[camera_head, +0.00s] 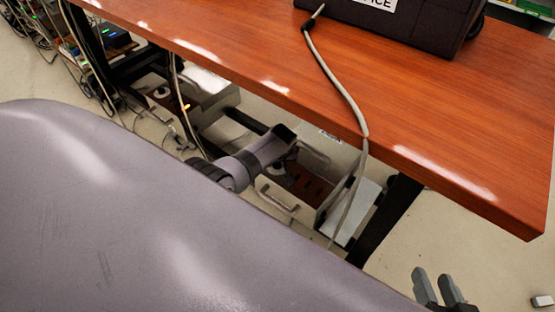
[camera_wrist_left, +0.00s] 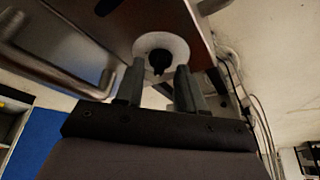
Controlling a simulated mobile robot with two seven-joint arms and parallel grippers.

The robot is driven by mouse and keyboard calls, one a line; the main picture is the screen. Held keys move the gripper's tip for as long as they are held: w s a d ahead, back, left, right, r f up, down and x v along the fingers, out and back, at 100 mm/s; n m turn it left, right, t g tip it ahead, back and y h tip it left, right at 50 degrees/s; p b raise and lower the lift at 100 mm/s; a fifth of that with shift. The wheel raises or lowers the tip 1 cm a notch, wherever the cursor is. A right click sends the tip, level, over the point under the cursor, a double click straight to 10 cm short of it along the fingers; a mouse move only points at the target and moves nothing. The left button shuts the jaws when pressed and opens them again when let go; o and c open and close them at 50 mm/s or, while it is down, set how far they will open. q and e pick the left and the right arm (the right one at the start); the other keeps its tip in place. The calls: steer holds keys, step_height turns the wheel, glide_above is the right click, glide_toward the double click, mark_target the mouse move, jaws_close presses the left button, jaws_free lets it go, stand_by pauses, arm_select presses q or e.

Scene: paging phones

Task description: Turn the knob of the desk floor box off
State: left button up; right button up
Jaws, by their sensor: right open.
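In the left wrist view, a black knob (camera_wrist_left: 158,62) sits on a round white disc (camera_wrist_left: 178,46) on the dark reddish panel of the floor box (camera_wrist_left: 112,22). My left gripper (camera_wrist_left: 160,66) is open, with one finger on each side of the knob and visible gaps between. Contact cannot be told. In the head view, the floor box's reddish-brown panel (camera_head: 312,186) shows under the desk, partly hidden by my left arm; the left fingers do not show clearly. My right gripper (camera_head: 440,286) is open and empty at the bottom right, over the floor.
The wooden desk (camera_head: 440,110) overhangs the box, with a dark case (camera_head: 400,22) and a hanging grey cable (camera_head: 335,80). A black desk leg (camera_head: 385,220) stands right of the box. A metal handle (camera_wrist_left: 75,75) is left of the knob. Cables hang at the left.

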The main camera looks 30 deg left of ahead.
arm_select(q)
steer(key=shift+d+r+p, duration=0.15)
steer(key=shift+r+p, duration=0.2)
steer(key=shift+r, duration=0.2)
steer(key=shift+p+v, duration=2.5)
steer(key=shift+v, duration=0.4)
arm_select(e)
steer(key=shift+s+d+g+h, duration=0.15)
steer(key=shift+s+d+h, duration=0.2)
steer(key=shift+d, duration=0.4)
steer(key=shift+s+d+g+h, duration=0.1)
steer(key=shift+s+d+h, duration=0.25)
steer(key=shift+d, duration=0.35)
steer(key=shift+s+d+g+h, duration=0.2)
steer(key=shift+d+h, duration=0.2)
steer(key=shift+d, duration=0.35)
arm_select(q)
steer(key=shift+s+f, duration=0.1)
steer(key=shift+s, duration=0.05)
arm_select(e)
steer(key=shift+f, duration=0.1)
